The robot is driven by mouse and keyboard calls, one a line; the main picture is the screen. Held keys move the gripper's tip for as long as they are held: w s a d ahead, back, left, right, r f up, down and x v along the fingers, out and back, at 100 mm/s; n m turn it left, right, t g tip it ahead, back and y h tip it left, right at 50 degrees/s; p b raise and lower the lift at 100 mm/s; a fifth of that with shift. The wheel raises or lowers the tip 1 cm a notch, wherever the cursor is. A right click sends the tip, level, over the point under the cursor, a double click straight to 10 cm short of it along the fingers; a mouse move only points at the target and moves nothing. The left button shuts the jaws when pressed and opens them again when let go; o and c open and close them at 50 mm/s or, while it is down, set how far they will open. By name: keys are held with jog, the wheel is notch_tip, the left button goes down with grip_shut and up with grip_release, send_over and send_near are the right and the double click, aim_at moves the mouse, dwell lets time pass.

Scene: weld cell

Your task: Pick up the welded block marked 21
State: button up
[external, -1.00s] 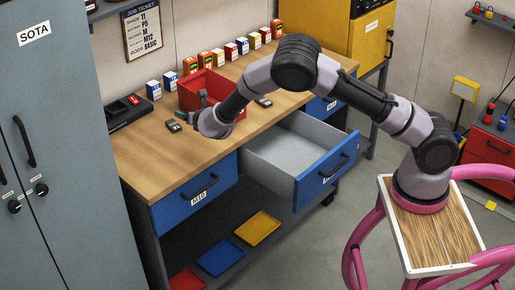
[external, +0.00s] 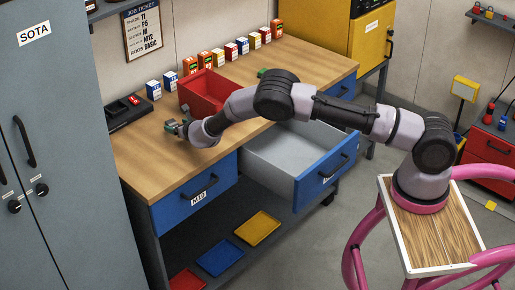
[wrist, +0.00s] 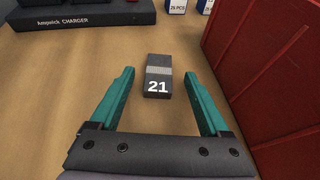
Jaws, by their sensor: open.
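The welded block marked 21 (wrist: 158,72) lies flat on the wooden bench top in the wrist view. It is dark grey with a lighter weld band across it and a white 21 on its near end. My gripper (wrist: 159,76) has its two teal fingers spread, one on each side of the block in the picture, with visible gaps. Nothing is held. The height of the fingertips above the bench is hard to tell. In the external view my gripper (external: 177,128) is low over the bench's left part, and the block is hidden or too small to make out there.
A red bin (wrist: 262,50) stands close to the right of the block. The charger (wrist: 85,12) lies behind it at the left. Small boxes (external: 170,80) line the back of the bench. A drawer (external: 318,178) is open at the front. A small green thing (external: 262,73) lies farther right.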

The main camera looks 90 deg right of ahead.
jog(key=shift+x, duration=0.85)
jog(key=shift+w, duration=0.1)
jog(key=shift+c, duration=0.3)
jog(key=shift+r, duration=0.1)
grip_shut()
